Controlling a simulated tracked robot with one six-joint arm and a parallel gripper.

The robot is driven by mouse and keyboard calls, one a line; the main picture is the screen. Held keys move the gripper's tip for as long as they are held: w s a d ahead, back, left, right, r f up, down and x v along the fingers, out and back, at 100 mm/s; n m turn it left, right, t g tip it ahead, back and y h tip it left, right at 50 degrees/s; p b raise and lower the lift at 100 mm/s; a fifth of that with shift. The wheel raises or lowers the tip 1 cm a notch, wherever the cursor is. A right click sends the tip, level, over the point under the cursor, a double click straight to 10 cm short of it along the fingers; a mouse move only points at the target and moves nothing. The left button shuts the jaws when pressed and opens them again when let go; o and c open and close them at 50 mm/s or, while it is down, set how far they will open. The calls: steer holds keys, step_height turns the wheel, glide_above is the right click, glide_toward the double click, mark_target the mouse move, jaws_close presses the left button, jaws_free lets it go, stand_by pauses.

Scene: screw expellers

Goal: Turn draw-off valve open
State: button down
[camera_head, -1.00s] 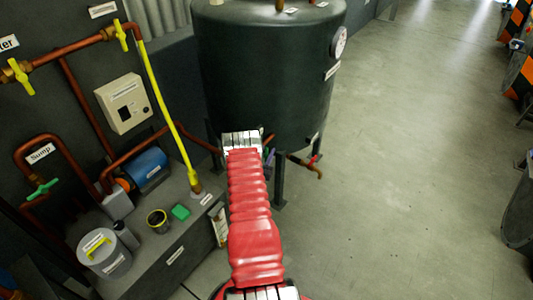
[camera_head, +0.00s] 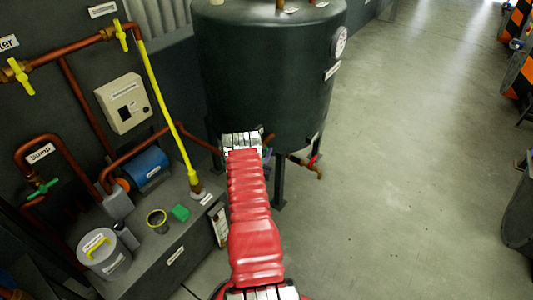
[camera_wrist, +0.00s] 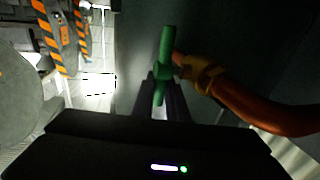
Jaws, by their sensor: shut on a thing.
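In the wrist view, a green valve handle (camera_wrist: 166,55) stands on a brass valve body (camera_wrist: 203,76) at the end of a curved copper pipe (camera_wrist: 265,112). My gripper (camera_wrist: 160,88) is shut on the lower part of this green handle. In the head view, my gripper is mostly hidden behind my red arm, low by the dark tank (camera_head: 268,75). A copper outlet with a red handle (camera_head: 314,160) sticks out to the right of the tank's base. I cannot read a label naming the draw-off valve.
Yellow-handled valves (camera_head: 20,77) sit on the copper pipes above. The floor right of the tank (camera_head: 410,170) is clear.

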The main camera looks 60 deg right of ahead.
steer(key=shift+f, duration=0.1)
steer(key=shift+w+a+f+n+t+h, duration=0.1)
steer(key=shift+a+n+t+h, duration=0.25)
steer(key=shift+h, duration=0.6)
steer(key=shift+s+a+f+n+t+h, duration=0.2)
steer(key=shift+n+h, duration=0.25)
steer(key=shift+h, duration=0.55)
steer(key=shift+w+a+r+n+t+h, duration=0.15)
steer(key=shift+n+t+h, duration=0.25)
steer(key=shift+h, duration=0.55)
steer(key=shift+w+a+f+n+t+h, duration=0.1)
steer(key=shift+a+n+t+h, duration=0.05)
steer(key=shift+n+t+h, duration=0.2)
steer(key=c, duration=1.7)
jaws_free()
steer(key=shift+c, duration=0.2)
steer(key=v, duration=1.2)
steer(key=shift+w, duration=0.1)
